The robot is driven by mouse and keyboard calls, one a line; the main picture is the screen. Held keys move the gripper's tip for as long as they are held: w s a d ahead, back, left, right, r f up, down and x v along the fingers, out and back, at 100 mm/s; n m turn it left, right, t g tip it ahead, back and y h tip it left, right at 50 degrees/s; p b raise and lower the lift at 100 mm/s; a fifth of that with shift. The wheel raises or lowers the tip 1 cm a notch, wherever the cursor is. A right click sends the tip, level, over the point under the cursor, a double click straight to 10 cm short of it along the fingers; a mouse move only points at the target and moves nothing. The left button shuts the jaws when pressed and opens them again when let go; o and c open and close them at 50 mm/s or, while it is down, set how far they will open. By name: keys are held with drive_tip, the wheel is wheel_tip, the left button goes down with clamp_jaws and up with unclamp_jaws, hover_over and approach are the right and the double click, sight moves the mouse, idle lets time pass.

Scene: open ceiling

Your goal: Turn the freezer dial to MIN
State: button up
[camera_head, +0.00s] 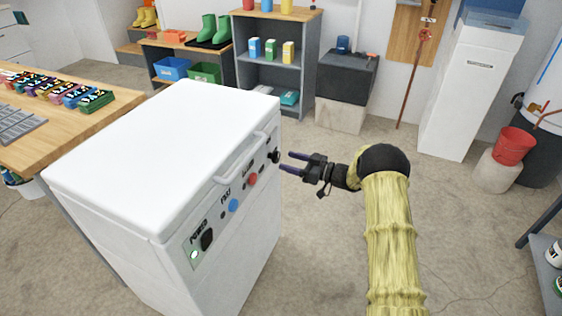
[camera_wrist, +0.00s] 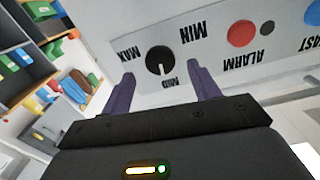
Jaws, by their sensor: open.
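The white chest freezer (camera_head: 155,140) stands at left centre in the head view, lid shut. Its black dial (camera_head: 274,157) is at the far end of the front control strip. In the wrist view the round black dial (camera_wrist: 160,60) is close ahead, with upside-down labels MAX at left, MIN at right and MID below. Its white pointer mark points down toward MID. My gripper (camera_head: 289,162) is open and empty, its purple fingers aimed at the dial. In the wrist view the fingers (camera_wrist: 161,76) appear on either side of the dial's lower part; I cannot tell if they touch it.
Next to the dial are a red ALARM button (camera_wrist: 241,33) and a small dark button (camera_wrist: 267,27). A blue button (camera_head: 233,205) and a black power switch (camera_head: 207,239) sit nearer on the strip. The lid handle (camera_head: 241,157) juts out above. Floor right of the freezer is clear.

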sight(278, 158)
drive_tip(key=x, duration=0.4)
drive_tip(key=shift+a+b, duration=0.1)
drive_tip(key=shift+b, duration=0.2)
drive_tip(key=c, duration=1)
drive_tip(key=shift+o, duration=0.2)
